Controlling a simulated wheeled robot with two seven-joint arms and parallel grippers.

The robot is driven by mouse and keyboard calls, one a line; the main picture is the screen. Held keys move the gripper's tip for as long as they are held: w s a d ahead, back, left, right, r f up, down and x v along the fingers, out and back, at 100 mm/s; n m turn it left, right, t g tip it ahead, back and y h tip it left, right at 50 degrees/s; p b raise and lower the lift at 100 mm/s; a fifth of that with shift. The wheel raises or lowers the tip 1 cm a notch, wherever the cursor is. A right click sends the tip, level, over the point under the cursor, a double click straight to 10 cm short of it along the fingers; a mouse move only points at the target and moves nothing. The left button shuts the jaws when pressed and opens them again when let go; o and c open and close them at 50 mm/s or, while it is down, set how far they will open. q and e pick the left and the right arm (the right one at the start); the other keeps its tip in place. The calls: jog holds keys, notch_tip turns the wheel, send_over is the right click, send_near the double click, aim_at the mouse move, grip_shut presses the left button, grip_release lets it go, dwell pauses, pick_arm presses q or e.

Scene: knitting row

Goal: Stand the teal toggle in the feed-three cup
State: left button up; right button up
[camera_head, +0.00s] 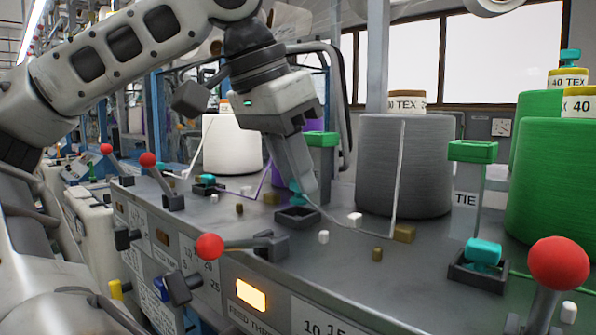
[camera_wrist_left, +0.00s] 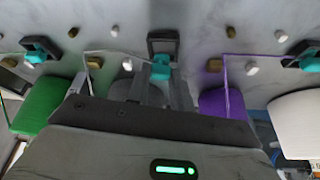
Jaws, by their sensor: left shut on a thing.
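My left gripper (camera_head: 301,190) comes down over the console, fingers shut on the teal toggle (camera_head: 295,187), which is mostly hidden behind them. In the left wrist view, the toggle (camera_wrist_left: 160,68) sits between the fingertips (camera_wrist_left: 158,80), close to the rim of a dark square cup (camera_wrist_left: 163,36). In the head view that cup (camera_head: 297,224) is just below the fingertips, above the lit "FEED THREE" panel. I cannot tell whether the toggle touches the cup. My right gripper is not in view.
Similar cups hold other teal toggles, one at right (camera_head: 483,250) and one at left (camera_head: 205,180). A grey yarn cone (camera_head: 405,170) and a green TIE post (camera_head: 470,190) stand close by. Small pegs dot the console. Red-knobbed levers (camera_head: 210,246) stick out in front.

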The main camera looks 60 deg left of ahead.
pick_arm(q)
jog(key=shift+f+b, duration=0.6)
jog(key=shift+f, duration=0.45)
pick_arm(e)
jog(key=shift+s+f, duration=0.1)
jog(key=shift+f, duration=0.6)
pick_arm(q)
jog(key=o, duration=0.9)
jog(key=shift+c, duration=0.2)
jog(key=p+v, duration=0.1)
jog(key=v, duration=0.4)
jog(key=shift+a+r+p, duration=0.1)
jog(key=shift+r+p, duration=0.1)
jog(key=shift+p, duration=0.1)
jog(key=p+v, duration=0.2)
jog(key=v, duration=0.8)
jog(key=shift+r, duration=0.25)
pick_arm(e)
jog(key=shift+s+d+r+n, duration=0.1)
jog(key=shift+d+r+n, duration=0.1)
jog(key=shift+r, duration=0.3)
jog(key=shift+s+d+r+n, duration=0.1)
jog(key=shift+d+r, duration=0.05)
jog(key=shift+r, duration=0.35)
